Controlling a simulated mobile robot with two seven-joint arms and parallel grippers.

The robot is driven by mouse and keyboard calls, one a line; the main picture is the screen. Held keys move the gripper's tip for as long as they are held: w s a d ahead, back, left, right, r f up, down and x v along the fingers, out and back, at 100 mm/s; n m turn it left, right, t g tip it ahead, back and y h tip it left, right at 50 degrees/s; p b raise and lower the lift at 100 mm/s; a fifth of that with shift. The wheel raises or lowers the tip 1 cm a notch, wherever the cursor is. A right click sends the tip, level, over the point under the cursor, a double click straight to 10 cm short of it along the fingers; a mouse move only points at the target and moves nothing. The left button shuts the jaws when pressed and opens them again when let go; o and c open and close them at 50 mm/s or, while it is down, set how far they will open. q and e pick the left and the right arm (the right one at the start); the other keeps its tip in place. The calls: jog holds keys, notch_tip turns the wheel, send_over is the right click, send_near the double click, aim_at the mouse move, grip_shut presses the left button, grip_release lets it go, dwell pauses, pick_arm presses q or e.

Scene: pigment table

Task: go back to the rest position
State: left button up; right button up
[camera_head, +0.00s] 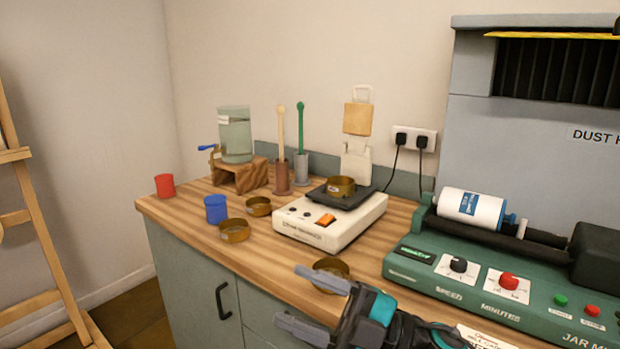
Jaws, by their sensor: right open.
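My right gripper (300,300) reaches in from the bottom right, at the front edge of the wooden counter (185,222). Its two grey fingers are spread apart with nothing between them. A brass bowl (332,267) stands on the counter just behind the gripper, and the gripper partly covers it. I cannot tell whether they touch. My left gripper does not show.
A white scale (335,226) bears a brass bowl (341,186). Two brass bowls (234,231) (258,206), a blue cup (215,209) and a red cup (164,186) stand left. A green jar mill (470,272) holds a white jar (472,207) at right. A wooden ladder-like frame (30,215) stands far left.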

jog(key=d+f+m+t+h, duration=0.6)
jog(key=f+m+t+h, duration=0.15)
jog(key=m, duration=0.25)
jog(key=d+f+m+t+h, duration=0.65)
jog(key=f+m, duration=0.25)
jog(key=m, duration=0.2)
jog(key=s+d+f+m+g+h, duration=0.2)
jog(key=s+d+f+g+h, duration=0.1)
jog(key=s+f, duration=0.3)
jog(key=s+d+f+m+g+h+p, duration=0.1)
jog(key=s+d+f+m+g+h, duration=0.1)
jog(key=s+f, duration=0.4)
notch_tip(320, 180, down, 3)
jog(key=shift+s+d+r+m+g+h, duration=0.25)
jog(key=shift+d+g+h, duration=0.2)
jog(key=shift+g, duration=0.35)
jog(key=shift+w, duration=0.1)
